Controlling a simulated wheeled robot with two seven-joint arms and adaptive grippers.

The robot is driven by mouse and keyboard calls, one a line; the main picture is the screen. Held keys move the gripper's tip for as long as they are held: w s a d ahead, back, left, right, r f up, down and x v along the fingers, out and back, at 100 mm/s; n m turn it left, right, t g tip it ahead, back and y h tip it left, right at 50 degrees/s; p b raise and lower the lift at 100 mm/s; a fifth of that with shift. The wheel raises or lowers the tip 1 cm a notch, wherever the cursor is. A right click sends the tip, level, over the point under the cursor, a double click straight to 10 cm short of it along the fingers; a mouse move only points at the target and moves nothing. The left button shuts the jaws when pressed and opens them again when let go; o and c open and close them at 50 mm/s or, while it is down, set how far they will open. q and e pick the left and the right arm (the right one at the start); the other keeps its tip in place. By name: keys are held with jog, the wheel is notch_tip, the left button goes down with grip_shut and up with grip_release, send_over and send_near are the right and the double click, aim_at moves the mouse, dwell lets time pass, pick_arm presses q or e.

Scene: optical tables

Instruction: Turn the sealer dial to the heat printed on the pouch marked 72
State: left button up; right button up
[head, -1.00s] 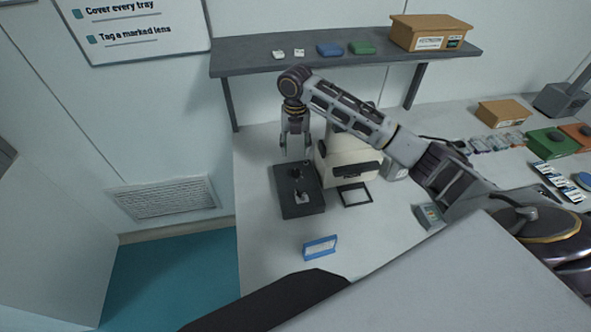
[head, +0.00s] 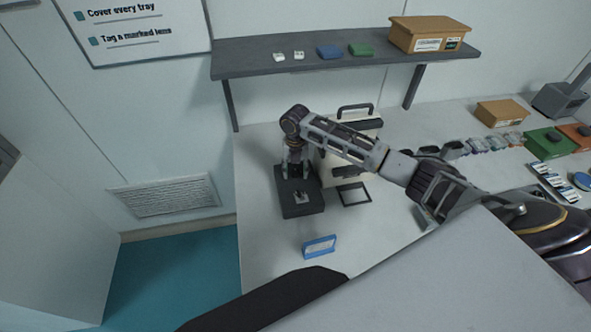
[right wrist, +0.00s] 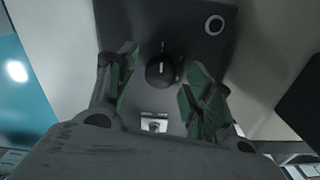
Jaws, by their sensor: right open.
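The sealer (head: 302,207) is a dark grey box on the table, left of the cream machine. In the right wrist view its top (right wrist: 195,30) shows a round black dial (right wrist: 161,70) with a light pointer line, and a small metal part (right wrist: 153,123) in front of it. My right gripper (head: 296,176) is over the sealer's back part in the head view. In the right wrist view its green-padded fingers (right wrist: 160,88) are apart, one on each side of the dial, with nothing between them gripped. The pouch marked 72 cannot be made out. My left gripper is not in view.
A cream machine (head: 337,168) with a handle and a black frame (head: 353,194) are close on the right. A shelf (head: 240,64) hangs above. Small packets (head: 485,144) lie farther right.

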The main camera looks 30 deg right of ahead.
jog(key=shift+f, duration=0.2)
jog(key=c, duration=1)
